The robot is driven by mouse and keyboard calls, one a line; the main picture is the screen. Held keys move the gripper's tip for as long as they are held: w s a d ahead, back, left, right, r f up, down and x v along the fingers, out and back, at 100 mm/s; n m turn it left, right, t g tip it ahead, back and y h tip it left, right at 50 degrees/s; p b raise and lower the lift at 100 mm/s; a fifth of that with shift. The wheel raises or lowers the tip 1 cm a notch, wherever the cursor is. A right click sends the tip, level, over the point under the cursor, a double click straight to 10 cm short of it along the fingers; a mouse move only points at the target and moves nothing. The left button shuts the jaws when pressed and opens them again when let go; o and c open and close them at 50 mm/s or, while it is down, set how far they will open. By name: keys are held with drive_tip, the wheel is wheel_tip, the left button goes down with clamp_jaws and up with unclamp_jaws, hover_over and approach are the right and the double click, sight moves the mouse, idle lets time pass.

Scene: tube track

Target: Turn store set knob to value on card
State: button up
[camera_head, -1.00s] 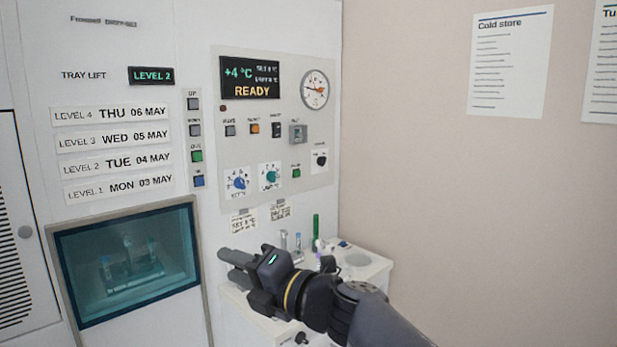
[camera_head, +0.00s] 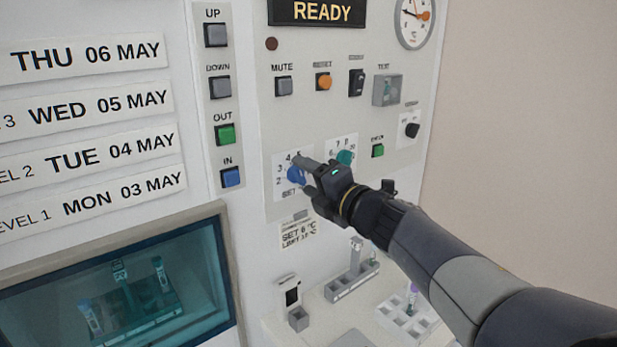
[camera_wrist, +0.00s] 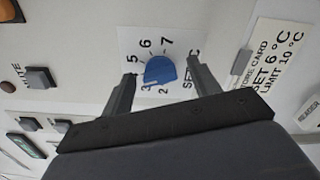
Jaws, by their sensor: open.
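The blue set knob (camera_head: 295,176) sits on a white dial plate with numbers around it. In the wrist view the knob (camera_wrist: 160,71) lies between the two fingers, with 2, 3, 5, 6 and 7 readable around it. I cannot tell for sure which number it points at. My gripper (camera_head: 305,174) is open at the knob, one finger on either side; contact is not clear. The card (camera_head: 298,236) below the dial reads SET 6 °C, LIMIT 10 °C; it also shows in the wrist view (camera_wrist: 272,62).
A teal knob (camera_head: 345,157) is just right of my gripper. A green button (camera_head: 377,151), a black knob (camera_head: 411,130) and a grey test switch (camera_head: 387,90) are further right. Below stand a tube rack (camera_head: 352,281) and a white tray (camera_head: 388,312). A tray window (camera_head: 225,262) is lower left.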

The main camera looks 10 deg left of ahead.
drive_tip(key=shift+w+a+r, duration=0.1)
drive_tip(key=shift+w+a, duration=0.05)
drive_tip(key=shift+a, duration=0.05)
drive_tip(key=c, duration=1)
